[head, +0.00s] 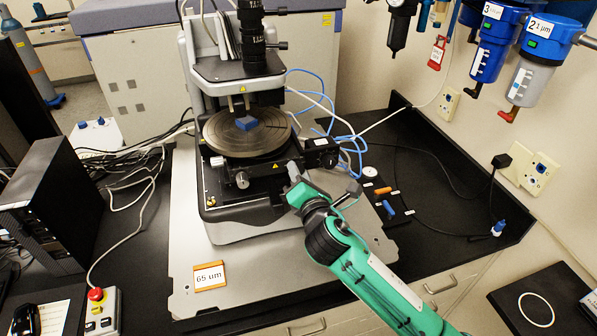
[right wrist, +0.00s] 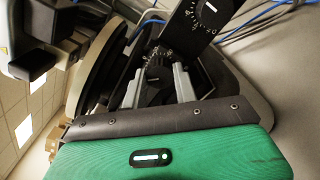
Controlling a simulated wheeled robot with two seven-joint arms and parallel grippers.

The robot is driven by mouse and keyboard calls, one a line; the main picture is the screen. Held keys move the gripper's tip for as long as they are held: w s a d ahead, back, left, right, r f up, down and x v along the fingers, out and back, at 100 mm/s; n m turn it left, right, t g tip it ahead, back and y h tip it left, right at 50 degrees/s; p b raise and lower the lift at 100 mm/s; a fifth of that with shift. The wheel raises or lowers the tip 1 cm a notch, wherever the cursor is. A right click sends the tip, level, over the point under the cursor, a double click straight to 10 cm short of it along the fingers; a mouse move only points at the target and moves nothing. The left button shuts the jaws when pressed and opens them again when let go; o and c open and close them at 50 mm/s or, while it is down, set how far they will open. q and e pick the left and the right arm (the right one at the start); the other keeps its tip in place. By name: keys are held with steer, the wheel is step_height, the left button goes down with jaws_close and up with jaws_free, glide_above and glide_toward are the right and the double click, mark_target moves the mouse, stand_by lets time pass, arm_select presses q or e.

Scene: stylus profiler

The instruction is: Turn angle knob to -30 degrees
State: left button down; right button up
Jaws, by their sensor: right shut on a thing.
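The stylus profiler (head: 212,125) stands on a grey base plate, with a round stage (head: 225,140) that carries a small blue block (head: 246,123). In the right wrist view, a black knob (right wrist: 157,73) with a white-marked scale around it sits between the two grey fingers of my right gripper (right wrist: 159,86); I take it for the angle knob. The fingers are shut on it. The scale figures are too small to read. In the head view my right gripper (head: 293,172) is at the instrument's right front and hides this knob. My left gripper is not in view.
Another dial knob (right wrist: 208,11) with a white pointer is on a black box close beyond the fingers. Blue and white cables (head: 350,140) run behind my gripper. A "65 um" card (head: 209,276) lies on the plate.

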steer(key=o, duration=1.1)
steer(key=shift+s+d+p, duration=0.2)
steer(key=shift+s+p, duration=0.15)
steer(key=shift+s, duration=0.25)
steer(key=p+v, duration=0.1)
steer(key=v, duration=0.5)
steer(key=shift+s+p, duration=0.35)
steer(key=shift+s, duration=0.05)
steer(key=shift+d, duration=0.1)
